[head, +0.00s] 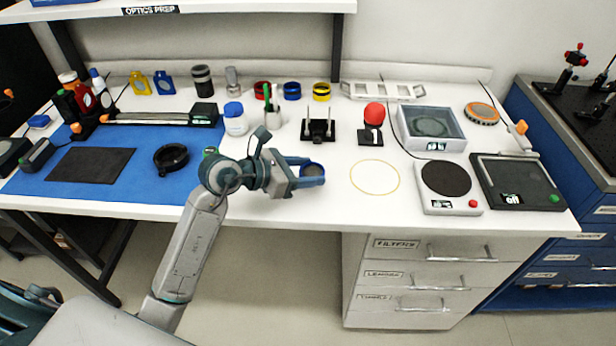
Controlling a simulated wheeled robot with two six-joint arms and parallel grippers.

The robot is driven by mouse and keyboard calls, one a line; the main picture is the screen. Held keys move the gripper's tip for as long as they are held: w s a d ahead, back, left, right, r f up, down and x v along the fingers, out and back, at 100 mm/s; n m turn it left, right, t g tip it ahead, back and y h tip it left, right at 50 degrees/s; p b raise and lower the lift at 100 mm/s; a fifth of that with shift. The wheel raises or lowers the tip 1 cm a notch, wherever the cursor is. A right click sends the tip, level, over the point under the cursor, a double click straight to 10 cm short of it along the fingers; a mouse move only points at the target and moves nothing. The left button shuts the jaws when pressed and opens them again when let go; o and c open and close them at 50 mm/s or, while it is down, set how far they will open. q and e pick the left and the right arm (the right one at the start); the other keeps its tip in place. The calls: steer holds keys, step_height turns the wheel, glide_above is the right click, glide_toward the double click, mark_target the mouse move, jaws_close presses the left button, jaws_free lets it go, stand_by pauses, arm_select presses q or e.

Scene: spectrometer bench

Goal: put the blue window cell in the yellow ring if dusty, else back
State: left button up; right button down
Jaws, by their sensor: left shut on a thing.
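My left gripper (312,171) is shut on the blue window cell (314,168), over the front middle of the white bench. The cell's window looks dark and small, and I cannot tell whether it is dusty. The fingers hide part of the cell. A thin yellow ring (351,181) is outlined on the bench just right of the gripper, with nothing inside it. My right gripper is out of view.
A black-topped device (446,178) and a dark panel reading "off" (517,182) stand right of the ring. Behind are a red-knobbed stand (373,115), a black holder (318,130) and a clear-lidded box (432,127). A blue mat (75,190) covers the left.

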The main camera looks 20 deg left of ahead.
mark_target(308, 190)
arm_select(q)
steer(key=shift+w+d, duration=0.15)
steer(key=shift+w, duration=0.1)
step_height(308, 190, down, 3)
steer(key=shift+p, duration=0.5)
steer(key=shift+f, duration=0.25)
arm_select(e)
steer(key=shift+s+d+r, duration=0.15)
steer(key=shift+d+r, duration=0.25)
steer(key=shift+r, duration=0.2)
arm_select(q)
steer(key=shift+f, duration=0.1)
steer(key=shift+f, duration=0.15)
steer(key=o, duration=1)
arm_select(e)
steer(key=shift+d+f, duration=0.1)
